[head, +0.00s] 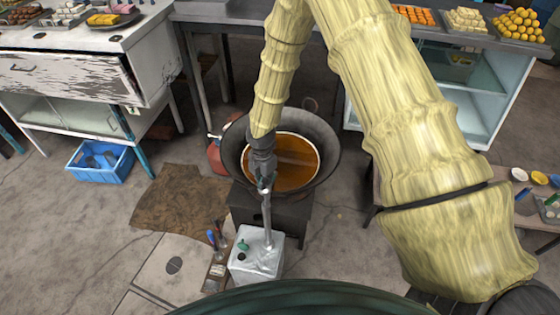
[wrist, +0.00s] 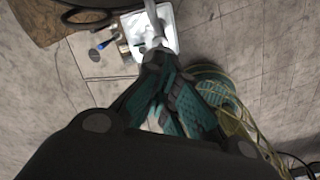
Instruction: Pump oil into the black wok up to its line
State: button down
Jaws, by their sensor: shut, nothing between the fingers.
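The black wok (head: 329,150) sits on a dark stand, with brown-orange oil (head: 291,180) in it. A pale ring (head: 318,152) runs around the oil's edge. A whitish square oil can (head: 256,262) with a green cap stands in front of the wok. A grey pump (head: 267,215) rises upright from the can. My gripper (head: 265,184) is shut and empty at the top of the pump, seeming to touch it. In the wrist view the fingertips (wrist: 157,62) meet at the pump's upper end, above the can (wrist: 168,24). The wok's left inner side is partly hidden by my arm.
A brown mat (head: 180,205) lies left of the wok, near a blue crate (head: 100,162). Small tools (head: 215,250) lie beside the can. A red container (head: 218,158) stands behind the wok's left side. A low table (head: 540,215) with bowls is at right.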

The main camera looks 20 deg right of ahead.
jog(key=shift+f+b, duration=2.2)
jog(key=shift+f, duration=1.9)
jog(key=shift+r+p, duration=3.15)
jog(key=shift+r, duration=1.65)
jog(key=shift+f, duration=0.15)
jog(key=shift+f+b, duration=2.55)
jog(key=shift+f, duration=1.9)
jog(key=shift+r+p, duration=2.9)
jog(key=shift+r, duration=1.65)
